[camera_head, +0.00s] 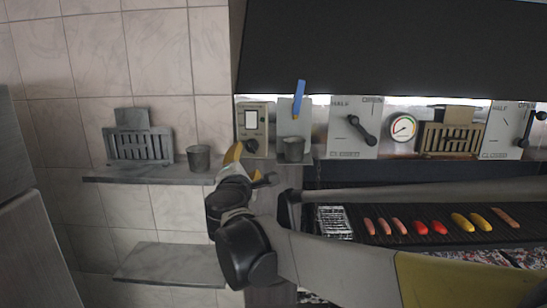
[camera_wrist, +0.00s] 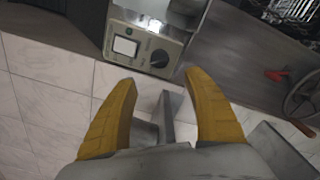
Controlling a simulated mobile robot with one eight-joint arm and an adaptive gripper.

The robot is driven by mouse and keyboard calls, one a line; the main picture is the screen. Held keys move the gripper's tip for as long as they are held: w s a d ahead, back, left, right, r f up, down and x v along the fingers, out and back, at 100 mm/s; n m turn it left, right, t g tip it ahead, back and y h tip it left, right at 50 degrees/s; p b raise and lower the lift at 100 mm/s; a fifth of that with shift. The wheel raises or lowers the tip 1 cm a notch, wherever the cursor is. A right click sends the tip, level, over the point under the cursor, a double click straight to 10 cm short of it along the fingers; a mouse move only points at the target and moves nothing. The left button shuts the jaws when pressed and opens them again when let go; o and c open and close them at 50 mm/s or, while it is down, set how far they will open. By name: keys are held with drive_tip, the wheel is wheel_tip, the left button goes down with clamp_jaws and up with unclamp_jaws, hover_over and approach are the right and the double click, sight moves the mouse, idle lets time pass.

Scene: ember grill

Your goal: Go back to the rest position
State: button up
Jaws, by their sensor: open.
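My gripper (camera_wrist: 160,95) shows in the wrist view with its two yellow fingers spread apart and nothing between them. In the head view my gripper (camera_head: 246,160) is raised in front of the wall, just below the small control box (camera_head: 253,130) with a white display and a dark knob. The control box (camera_wrist: 147,45) also shows beyond the fingertips in the wrist view, apart from them. My arm reaches across the front of the grill from the right.
The grill grate (camera_head: 420,228) holds several sausages and red and yellow pieces. A shelf (camera_head: 150,175) at left bears a slotted grey rack (camera_head: 138,146) and a metal cup (camera_head: 199,158). Another cup (camera_head: 292,149) sits near a blue-handled tool (camera_head: 299,94). A lower shelf (camera_head: 170,265) is bare.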

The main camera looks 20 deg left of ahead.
drive_tip(key=shift+s, duration=0.2)
drive_tip(key=s+d+f+m+g+h+b, duration=0.15)
drive_tip(key=d+f+m+b, duration=0.35)
drive_tip(key=d, duration=0.6)
drive_tip(key=s+d+f+m+g+h+b, duration=0.1)
drive_tip(key=s+d+f+m+h+b, duration=0.2)
drive_tip(key=d+f, duration=0.55)
drive_tip(key=s+d+f+m+g+h+b, duration=0.15)
drive_tip(key=d+f+m+b, duration=0.35)
drive_tip(key=d, duration=0.7)
drive_tip(key=s+d+f+m+g+b, duration=0.4)
drive_tip(key=s+d+f+m+b, duration=0.5)
drive_tip(key=f, duration=0.6)
drive_tip(key=s+d+f+m+g+b, duration=0.1)
drive_tip(key=s+d+f+m+b, duration=0.1)
drive_tip(key=s+f, duration=0.5)
drive_tip(key=s+d+f+m+g+y+b, duration=0.1)
drive_tip(key=s+d+f+m+b, duration=0.1)
drive_tip(key=s+f, duration=0.5)
drive_tip(key=shift+f+m+y+b, duration=0.3)
drive_tip(key=shift+f+b, duration=0.6)
drive_tip(key=shift+d, duration=0.1)
